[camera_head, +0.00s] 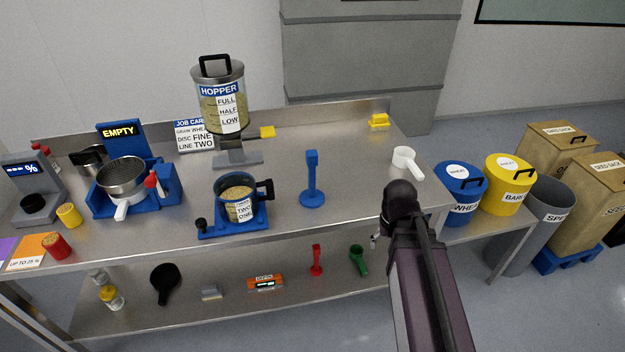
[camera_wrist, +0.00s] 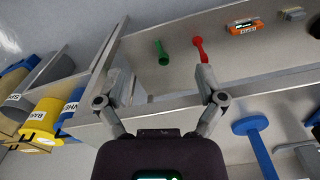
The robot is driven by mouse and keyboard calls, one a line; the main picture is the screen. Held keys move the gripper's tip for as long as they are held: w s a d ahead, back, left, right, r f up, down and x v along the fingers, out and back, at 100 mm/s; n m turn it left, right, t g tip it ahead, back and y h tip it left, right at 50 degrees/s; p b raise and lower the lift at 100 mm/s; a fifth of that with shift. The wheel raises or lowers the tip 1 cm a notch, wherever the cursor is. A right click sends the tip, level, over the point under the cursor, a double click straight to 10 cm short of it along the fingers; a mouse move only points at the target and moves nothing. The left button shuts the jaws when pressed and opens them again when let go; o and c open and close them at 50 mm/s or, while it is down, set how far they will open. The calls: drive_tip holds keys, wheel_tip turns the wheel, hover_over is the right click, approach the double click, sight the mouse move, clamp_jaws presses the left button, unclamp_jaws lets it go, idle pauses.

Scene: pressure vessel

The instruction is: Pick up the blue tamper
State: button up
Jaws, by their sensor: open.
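The blue tamper (camera_head: 312,182) stands upright on the steel table top, on a round blue base with a tall handle. In the wrist view the blue tamper (camera_wrist: 258,146) shows at the lower right, outside the fingers and apart from them. My gripper (camera_wrist: 164,85) is open with nothing between its fingers, and the table's front edge and lower shelf lie beyond them. In the head view my arm hides most of the gripper, which is right of the tamper near the table's front edge.
A blue-based jug of grain (camera_head: 238,206) stands left of the tamper, and a white scoop (camera_head: 407,160) lies to its right. The hopper (camera_head: 219,100) stands behind. A red tool (camera_head: 316,260) and a green scoop (camera_head: 358,259) are on the lower shelf.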

drive_tip(key=w+a+r+n+p, duration=0.2)
drive_tip(key=w+a+r+p, duration=0.8)
drive_tip(key=w+r+p, duration=0.3)
wheel_tip(320, 180, up, 11)
drive_tip(key=n+p, duration=0.1)
drive_tip(key=p, duration=0.9)
hover_over(312, 152)
drive_tip(key=shift+w+a+f, duration=0.1)
drive_tip(key=shift+w+f, duration=0.05)
drive_tip(key=shift+f, duration=0.1)
wheel_tip(312, 152, down, 8)
drive_tip(key=b, duration=0.8)
drive_tip(key=shift+f+b, duration=0.25)
drive_tip(key=shift+b, duration=0.15)
drive_tip(key=shift+f+b, duration=2.6)
clamp_jaws()
